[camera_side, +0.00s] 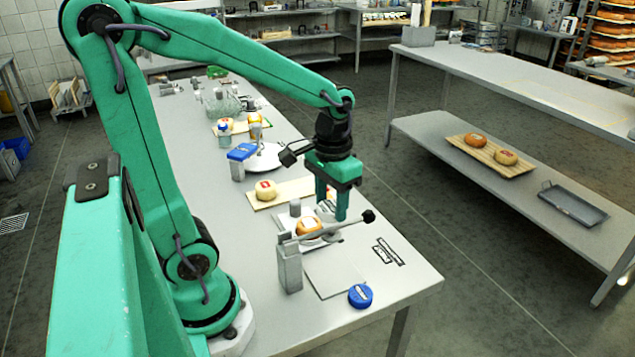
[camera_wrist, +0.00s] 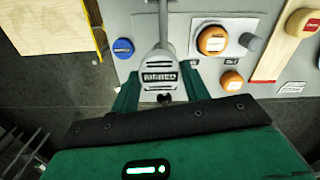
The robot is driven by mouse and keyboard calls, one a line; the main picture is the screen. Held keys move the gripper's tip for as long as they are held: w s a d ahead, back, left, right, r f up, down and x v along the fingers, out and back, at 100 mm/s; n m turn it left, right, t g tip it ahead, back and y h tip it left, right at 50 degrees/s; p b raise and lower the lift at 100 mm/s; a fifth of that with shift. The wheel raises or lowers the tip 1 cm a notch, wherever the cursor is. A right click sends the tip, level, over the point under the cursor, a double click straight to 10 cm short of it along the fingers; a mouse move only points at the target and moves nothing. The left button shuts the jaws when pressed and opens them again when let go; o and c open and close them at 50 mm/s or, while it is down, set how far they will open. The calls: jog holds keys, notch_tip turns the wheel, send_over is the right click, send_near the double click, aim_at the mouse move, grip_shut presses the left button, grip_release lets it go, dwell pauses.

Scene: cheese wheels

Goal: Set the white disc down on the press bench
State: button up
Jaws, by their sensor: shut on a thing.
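My gripper (camera_side: 332,203) hangs over the near end of the press bench (camera_side: 405,284), beside the lever press. The press lever (camera_side: 345,224), with a black knob, passes close to the fingers. An orange cheese (camera_side: 309,228) sits at the press.
A blue lid (camera_side: 360,295) lies near the front edge. A grey post (camera_side: 289,268) carries the lever. A board (camera_side: 292,191) with a pale cheese (camera_side: 266,189) lies beyond the press. The right front corner of the bench is clear apart from a printed label.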

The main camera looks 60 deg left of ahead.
jog(key=shift+r, duration=2.35)
jog(key=shift+w+a+r, duration=0.1)
jog(key=shift+w+r, duration=0.1)
jog(key=shift+r, duration=0.05)
jog(key=w+a, duration=0.9)
jog(key=w, duration=0.2)
send_over(355, 228)
notch_tip(355, 228, down, 18)
jog(key=shift+f, duration=0.1)
jog(key=shift+f, duration=1.75)
jog(key=shift+f, duration=0.15)
